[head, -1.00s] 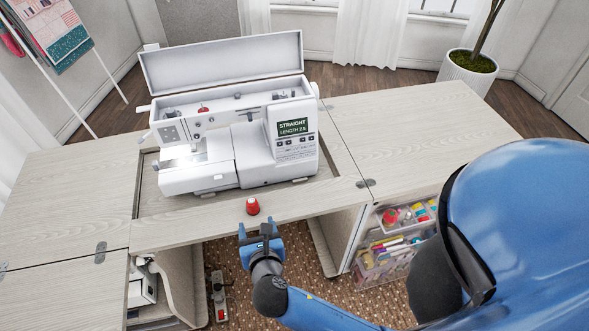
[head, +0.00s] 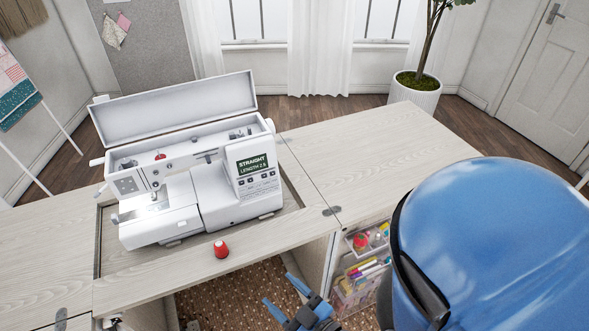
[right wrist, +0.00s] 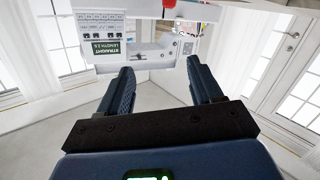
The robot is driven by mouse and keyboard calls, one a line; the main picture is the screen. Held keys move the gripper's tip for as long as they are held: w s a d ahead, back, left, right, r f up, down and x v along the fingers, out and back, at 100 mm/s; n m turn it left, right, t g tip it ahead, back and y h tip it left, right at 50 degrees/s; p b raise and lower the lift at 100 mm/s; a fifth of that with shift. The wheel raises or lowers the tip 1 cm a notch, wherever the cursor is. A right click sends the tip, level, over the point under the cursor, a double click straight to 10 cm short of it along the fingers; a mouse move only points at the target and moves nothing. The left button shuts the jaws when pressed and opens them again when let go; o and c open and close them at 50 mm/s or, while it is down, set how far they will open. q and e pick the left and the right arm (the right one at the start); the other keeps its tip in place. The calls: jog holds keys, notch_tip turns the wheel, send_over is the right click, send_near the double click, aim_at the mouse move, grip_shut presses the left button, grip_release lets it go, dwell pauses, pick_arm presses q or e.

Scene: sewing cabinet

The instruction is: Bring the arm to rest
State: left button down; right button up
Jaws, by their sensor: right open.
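My right gripper (head: 281,291) is low in the head view, in front of the cabinet's front edge. Its two blue fingers are apart with nothing between them. The right wrist view also shows the open fingers (right wrist: 160,75), with the sewing machine (right wrist: 110,30) beyond them. In the head view the white sewing machine (head: 225,205) stands in the cabinet's recess with its lid raised. My left gripper is out of view.
The cabinet top (head: 380,155) is bare to the right of the machine. Below it, clear bins (head: 362,268) hold colorful sewing supplies. There is an open knee space under the front edge. A potted plant (head: 414,100) stands behind on the floor.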

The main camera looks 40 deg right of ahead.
jog(key=m, duration=0.1)
jog(key=s+d+r+m, duration=0.1)
jog(key=m+h, duration=0.1)
jog(key=shift+s+d+r+m+t, duration=0.25)
jog(key=shift+s+r+m+t, duration=0.05)
jog(key=shift+r+m+t, duration=0.1)
dwell(0.9)
